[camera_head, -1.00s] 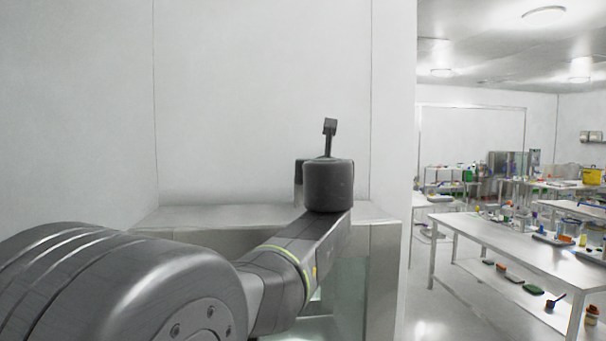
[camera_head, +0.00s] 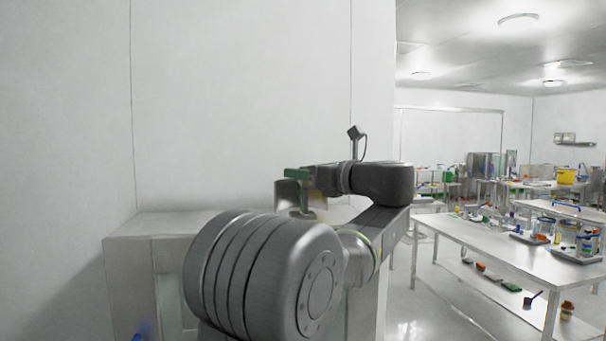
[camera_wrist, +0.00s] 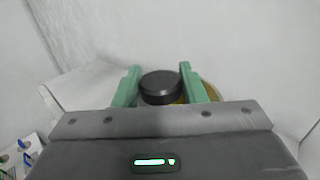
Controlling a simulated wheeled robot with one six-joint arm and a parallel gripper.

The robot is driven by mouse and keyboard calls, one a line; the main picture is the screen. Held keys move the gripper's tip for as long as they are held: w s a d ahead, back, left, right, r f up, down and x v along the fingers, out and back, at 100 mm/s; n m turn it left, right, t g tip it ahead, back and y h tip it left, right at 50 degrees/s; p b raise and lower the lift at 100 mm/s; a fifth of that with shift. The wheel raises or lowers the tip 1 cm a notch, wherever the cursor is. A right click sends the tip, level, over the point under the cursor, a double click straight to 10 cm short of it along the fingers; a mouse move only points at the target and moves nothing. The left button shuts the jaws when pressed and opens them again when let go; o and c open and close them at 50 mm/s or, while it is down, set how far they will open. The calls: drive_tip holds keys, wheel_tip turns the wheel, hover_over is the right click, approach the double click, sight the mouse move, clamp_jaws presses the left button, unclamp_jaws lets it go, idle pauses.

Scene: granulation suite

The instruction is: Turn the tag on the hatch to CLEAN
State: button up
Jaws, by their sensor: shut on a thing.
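My gripper (camera_head: 297,178) is over the top of a grey metal cabinet (camera_head: 150,228) with a glass pane, likely the hatch. In the wrist view, the green fingers of my gripper (camera_wrist: 159,70) stand on either side of a dark round knob (camera_wrist: 160,85) and are shut on it. A yellow round plate (camera_wrist: 207,90) shows partly behind the knob and the right finger; it may be the tag. I cannot read any word on it. My own arm hides part of the cabinet in the head view.
Plain white walls (camera_head: 240,90) stand close behind and left of the cabinet. To the right, a long steel table (camera_head: 470,238) carries bottles and trays, with small items on its lower shelf. Open floor (camera_head: 430,310) lies between cabinet and table.

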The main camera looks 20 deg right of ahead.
drive_tip(key=shift+n+g+y, duration=0.5)
drive_tip(key=shift+n+y, duration=0.2)
drive_tip(key=shift+y, duration=0.5)
drive_tip(key=o, duration=1)
drive_tip(key=shift+w, duration=0.1)
drive_tip(key=shift+c, duration=0.2)
drive_tip(key=b+v, duration=0.3)
drive_tip(key=v, duration=1)
drive_tip(key=shift+s+d+r, duration=0.15)
drive_tip(key=shift+s+d, duration=0.1)
drive_tip(key=shift+s, duration=0.1)
